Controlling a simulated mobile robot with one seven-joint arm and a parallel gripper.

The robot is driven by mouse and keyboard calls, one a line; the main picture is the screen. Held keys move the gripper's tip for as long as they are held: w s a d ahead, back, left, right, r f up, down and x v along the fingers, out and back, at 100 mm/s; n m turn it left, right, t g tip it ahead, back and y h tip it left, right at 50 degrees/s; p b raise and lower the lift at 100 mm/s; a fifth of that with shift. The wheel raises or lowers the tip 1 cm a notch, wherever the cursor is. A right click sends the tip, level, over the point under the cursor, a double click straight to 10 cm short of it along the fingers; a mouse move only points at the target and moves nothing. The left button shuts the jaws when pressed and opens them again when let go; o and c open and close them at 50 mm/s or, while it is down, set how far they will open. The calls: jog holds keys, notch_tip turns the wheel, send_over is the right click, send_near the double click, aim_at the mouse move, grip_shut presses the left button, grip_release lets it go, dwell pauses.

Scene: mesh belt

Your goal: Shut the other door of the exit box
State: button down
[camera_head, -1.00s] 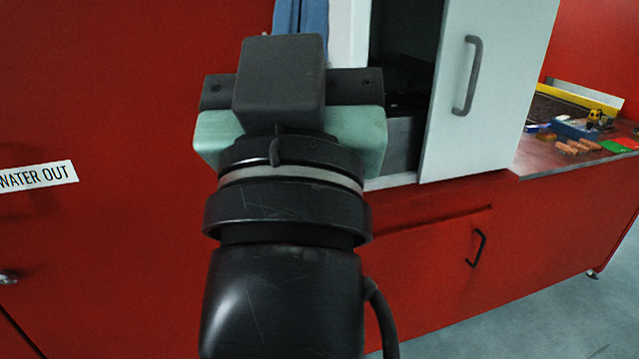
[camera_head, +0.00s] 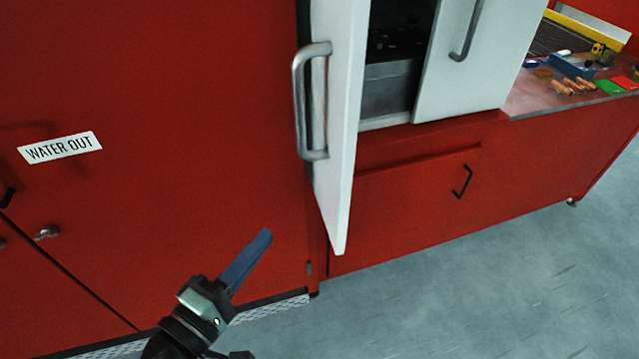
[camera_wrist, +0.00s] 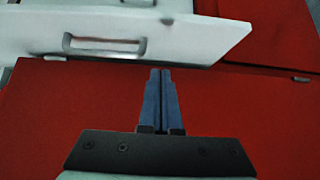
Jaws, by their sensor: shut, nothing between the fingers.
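The exit box is a white cabinet with a dark interior (camera_head: 390,85). Its left door (camera_head: 339,120) stands open, swung out toward me, with a grey bar handle (camera_head: 300,100) on its face. The right door (camera_head: 440,80) has its own handle (camera_head: 467,30) and covers the right part of the opening. My gripper (camera_head: 264,234) is low and left of the open door, apart from it, with its blue fingers together and empty. In the wrist view the closed fingers (camera_wrist: 160,72) point toward the lower edge of the white door (camera_wrist: 130,35), whose handle (camera_wrist: 104,44) shows beyond.
A red panel with a WATER OUT label (camera_head: 60,147) fills the left. A red drawer front (camera_head: 410,195) lies below the box. A counter (camera_head: 540,100) at right holds small blocks and a blue container. Grey floor (camera_head: 480,270) is clear in front.

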jog(key=p, duration=0.3)
send_near(332, 182)
jog(key=w, duration=0.4)
jog(key=shift+w+d+r+p, duration=0.15)
jog(key=shift+d+p, duration=0.1)
jog(key=shift+d, duration=0.2)
jog(key=shift+w+d+r+p, duration=0.1)
jog(key=shift+w+d+p, duration=0.15)
jog(key=shift+d, duration=0.2)
jog(key=shift+w+d+f, duration=0.1)
jog(key=shift+d, duration=0.45)
jog(key=shift+d, duration=0.1)
